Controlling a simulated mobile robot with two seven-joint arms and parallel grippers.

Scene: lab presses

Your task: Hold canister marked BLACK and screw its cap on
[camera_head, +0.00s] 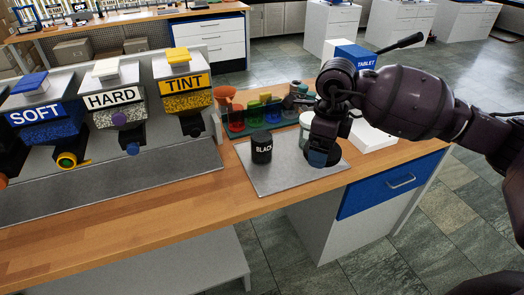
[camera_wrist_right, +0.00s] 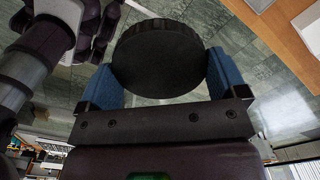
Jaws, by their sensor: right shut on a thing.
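The black canister marked BLACK (camera_head: 261,149) stands upright on a grey mat (camera_head: 276,180) on the bench in the head view. Its top looks dark, and I cannot make out the opening. My right gripper (camera_head: 318,158) is to the right of the canister, apart from it, above the right part of the mat. In the right wrist view, the gripper's blue fingers (camera_wrist_right: 160,85) are shut on a round black cap (camera_wrist_right: 158,60) with a ridged rim. The cap's edge also shows behind the fingers in the head view (camera_head: 335,154). My left gripper is not seen in the head view.
Dispensers marked SOFT (camera_head: 40,117), HARD (camera_head: 112,102) and TINT (camera_head: 185,85) stand on the left. A tray of coloured cups (camera_head: 250,116) is behind the canister. A white box (camera_head: 372,137) and a blue TABLET box (camera_head: 354,56) are right. The mat's front is clear.

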